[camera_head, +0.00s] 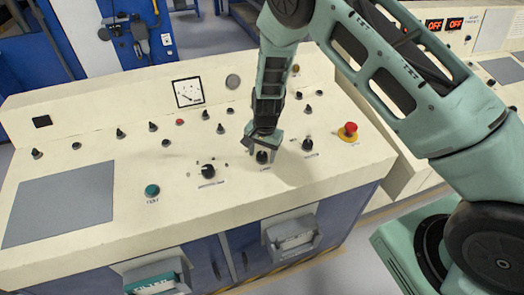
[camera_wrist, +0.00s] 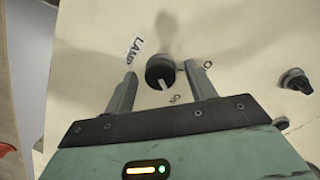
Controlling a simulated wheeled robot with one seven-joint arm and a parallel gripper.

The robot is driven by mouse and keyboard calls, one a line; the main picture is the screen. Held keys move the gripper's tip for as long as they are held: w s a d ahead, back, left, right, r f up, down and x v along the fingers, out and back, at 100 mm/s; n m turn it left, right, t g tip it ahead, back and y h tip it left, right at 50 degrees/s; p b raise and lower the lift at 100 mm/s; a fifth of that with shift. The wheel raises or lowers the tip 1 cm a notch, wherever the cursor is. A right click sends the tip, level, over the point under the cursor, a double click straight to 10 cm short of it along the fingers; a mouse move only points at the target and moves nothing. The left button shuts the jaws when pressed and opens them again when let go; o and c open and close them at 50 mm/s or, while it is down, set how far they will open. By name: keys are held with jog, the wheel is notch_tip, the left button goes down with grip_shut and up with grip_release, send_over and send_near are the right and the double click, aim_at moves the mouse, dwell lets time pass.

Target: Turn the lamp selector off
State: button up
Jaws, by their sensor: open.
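The lamp selector is a round black knob with a pale pointer mark, on the cream console; it shows in the wrist view (camera_wrist: 159,68) and in the head view (camera_head: 262,157). A LAMP label (camera_wrist: 134,52) is printed beside it. The pointer mark faces my gripper, roughly toward small lettering that looks like ON. Another small mark, too small to read surely, lies by the right finger. My gripper (camera_wrist: 164,86) is open, its fingers on either side of the knob with gaps visible. In the head view my gripper (camera_head: 262,150) hangs above the knob, partly hiding it.
A similar black knob (camera_head: 208,171) stands to the left and another (camera_head: 307,144) to the right. A red mushroom button (camera_head: 350,130) on a yellow base is farther right. A green TEST button (camera_head: 152,190) and several small toggles stand on the cream panel (camera_head: 120,170).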

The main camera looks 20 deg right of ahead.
jog(key=c, duration=1)
jog(key=shift+o, duration=0.2)
jog(key=shift+n, duration=0.3)
jog(key=shift+f+n+b, duration=0.1)
jog(key=shift+n+b, duration=0.8)
jog(key=shift+b, duration=0.05)
jog(key=n+b, duration=0.2)
jog(key=n, duration=0.1)
jog(key=n+b, duration=0.2)
jog(key=n, duration=0.4)
jog(key=shift+n+h+b, duration=0.3)
jog(key=shift+h+b, duration=0.05)
jog(key=shift+h, duration=0.05)
jog(key=o, duration=1)
jog(key=shift+c, duration=0.2)
